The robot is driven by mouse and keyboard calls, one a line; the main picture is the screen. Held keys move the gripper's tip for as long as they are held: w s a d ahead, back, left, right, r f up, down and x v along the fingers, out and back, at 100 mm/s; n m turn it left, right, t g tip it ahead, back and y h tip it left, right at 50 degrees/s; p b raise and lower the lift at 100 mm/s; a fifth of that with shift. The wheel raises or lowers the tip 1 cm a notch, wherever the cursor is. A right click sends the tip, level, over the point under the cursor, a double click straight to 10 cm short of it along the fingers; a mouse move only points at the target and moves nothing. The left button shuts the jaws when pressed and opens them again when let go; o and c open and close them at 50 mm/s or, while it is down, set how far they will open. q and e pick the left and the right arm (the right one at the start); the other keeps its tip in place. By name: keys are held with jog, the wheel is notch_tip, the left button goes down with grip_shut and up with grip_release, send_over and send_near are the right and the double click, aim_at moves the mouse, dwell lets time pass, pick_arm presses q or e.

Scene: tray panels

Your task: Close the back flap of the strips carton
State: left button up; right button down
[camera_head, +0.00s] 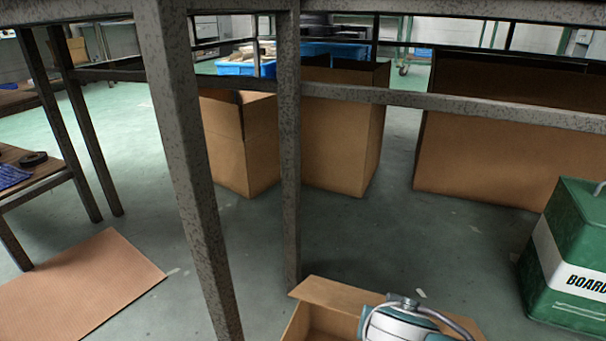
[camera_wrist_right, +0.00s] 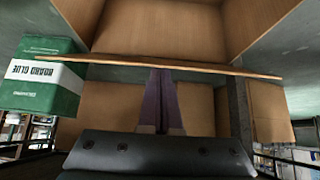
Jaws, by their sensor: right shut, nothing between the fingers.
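The strips carton (camera_head: 299,327) is a brown box at the bottom edge of the head view, mostly cut off. Its back flap (camera_head: 340,293) stands out from the far side, not lying over the opening. In the upside-down right wrist view, the flap (camera_wrist_right: 215,68) is a thin brown strip seen nearly edge-on. My right gripper (camera_wrist_right: 161,72) is shut and empty, its dark fingertips at the flap's edge; I cannot tell if they touch. In the head view, my teal and white right arm covers part of the carton, and the fingers are hidden. My left gripper is not in view.
A green and white board glue container (camera_head: 567,262) stands right of the carton; it also shows in the wrist view (camera_wrist_right: 45,83). A dark metal frame leg (camera_head: 291,160) rises just behind the carton. Large brown boxes (camera_head: 342,140) stand further back. A flat cardboard sheet (camera_head: 85,285) lies left.

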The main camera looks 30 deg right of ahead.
notch_tip(320, 180, down, 8)
jog(key=s+a+b, duration=0.2)
jog(key=b, duration=0.4)
jog(key=shift+s+a+f+b, duration=0.15)
jog(key=shift+a+b, duration=0.2)
jog(key=shift+b, duration=0.05)
jog(key=shift+d, duration=0.1)
